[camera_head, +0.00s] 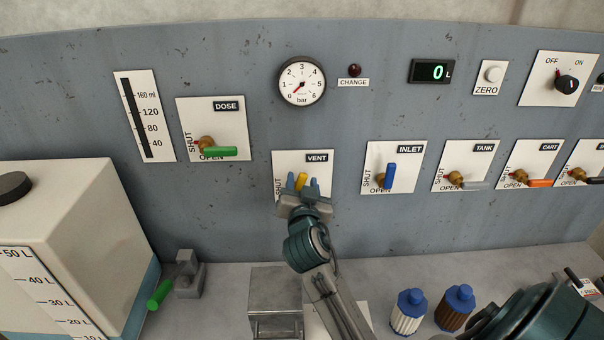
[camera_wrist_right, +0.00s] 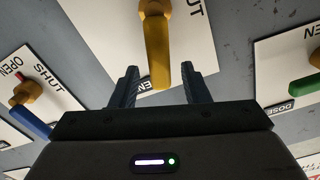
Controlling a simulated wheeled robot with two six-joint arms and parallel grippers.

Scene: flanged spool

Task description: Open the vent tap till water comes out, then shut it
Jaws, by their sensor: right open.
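The vent tap has a yellow handle (camera_head: 302,180) on a white panel (camera_head: 323,169) marked VENT, low in the middle of the wall. The handle points up towards the VENT label, along the SHUT lettering. My right gripper (camera_head: 303,183) is open in front of the panel, one finger on each side of the handle. In the right wrist view the yellow handle (camera_wrist_right: 157,45) has its tip between the open fingers (camera_wrist_right: 159,70), with gaps on both sides. My gripper hides the lower part of the panel. No water shows. My left gripper is out of view.
The DOSE tap (camera_head: 222,152) is at left and the blue INLET tap (camera_head: 389,176) at right, with further taps beyond. The pressure gauge (camera_head: 302,82) reads near zero; the display (camera_head: 432,72) shows 0 L. A metal box (camera_head: 275,295), tank (camera_head: 70,220) and blue-capped filters (camera_head: 409,312) stand below.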

